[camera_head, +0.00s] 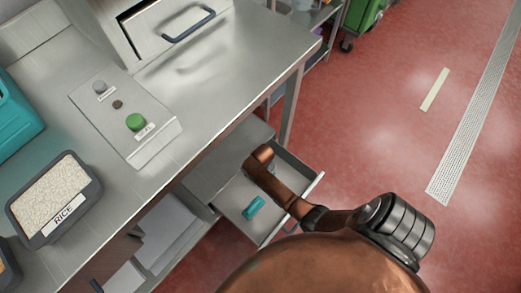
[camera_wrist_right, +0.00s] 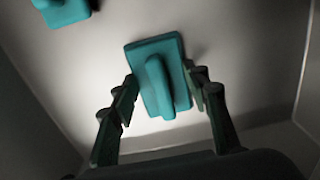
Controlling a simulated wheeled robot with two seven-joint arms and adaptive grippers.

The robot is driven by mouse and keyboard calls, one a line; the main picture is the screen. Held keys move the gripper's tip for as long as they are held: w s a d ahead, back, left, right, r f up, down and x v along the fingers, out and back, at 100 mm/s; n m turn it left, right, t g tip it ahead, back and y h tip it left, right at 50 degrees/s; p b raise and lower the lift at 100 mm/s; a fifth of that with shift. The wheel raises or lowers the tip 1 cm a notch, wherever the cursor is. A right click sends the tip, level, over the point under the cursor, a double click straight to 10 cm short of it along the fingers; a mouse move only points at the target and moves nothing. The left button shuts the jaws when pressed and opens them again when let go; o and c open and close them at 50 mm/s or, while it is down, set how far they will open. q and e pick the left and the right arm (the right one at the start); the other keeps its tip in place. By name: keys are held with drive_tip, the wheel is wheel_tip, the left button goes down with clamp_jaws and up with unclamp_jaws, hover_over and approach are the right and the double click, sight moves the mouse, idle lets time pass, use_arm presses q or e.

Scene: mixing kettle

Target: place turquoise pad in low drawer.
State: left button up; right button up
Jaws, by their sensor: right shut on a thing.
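The low drawer (camera_head: 232,199) stands open under the steel counter in the head view. A turquoise pad (camera_head: 254,208) lies on its floor. My right arm reaches down into the drawer, and its gripper is hidden there by the arm. In the right wrist view, my right gripper (camera_wrist_right: 161,82) is shut on a turquoise pad (camera_wrist_right: 146,50) with a raised handle, held between the fingers over the pale drawer floor. I cannot tell whether this pad touches the floor. A second turquoise pad (camera_wrist_right: 62,10) shows at the upper left. My left gripper is not in view.
The drawer walls stand close around the right gripper; a side wall (camera_wrist_right: 306,85) shows in the wrist view. Above is the steel counter (camera_head: 215,110) with a button box (camera_head: 150,146) and a rice tray (camera_head: 22,207). Open red floor (camera_head: 385,120) lies to the right.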

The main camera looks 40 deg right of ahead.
drive_tip(key=shift+w+f, duration=0.1)
drive_tip(key=o, duration=1.4)
drive_tip(key=shift+r, duration=0.45)
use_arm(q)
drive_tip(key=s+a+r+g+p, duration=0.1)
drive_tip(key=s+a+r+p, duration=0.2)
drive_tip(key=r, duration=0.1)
use_arm(e)
wheel_tip(320, 180, up, 4)
drive_tip(key=shift+f, duration=0.2)
use_arm(q)
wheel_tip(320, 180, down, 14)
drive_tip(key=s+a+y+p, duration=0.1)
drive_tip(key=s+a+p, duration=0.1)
drive_tip(key=p, duration=0.1)
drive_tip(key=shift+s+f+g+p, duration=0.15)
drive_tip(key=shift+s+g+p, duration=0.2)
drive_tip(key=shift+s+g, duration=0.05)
use_arm(e)
drive_tip(key=shift+r, duration=3.95)
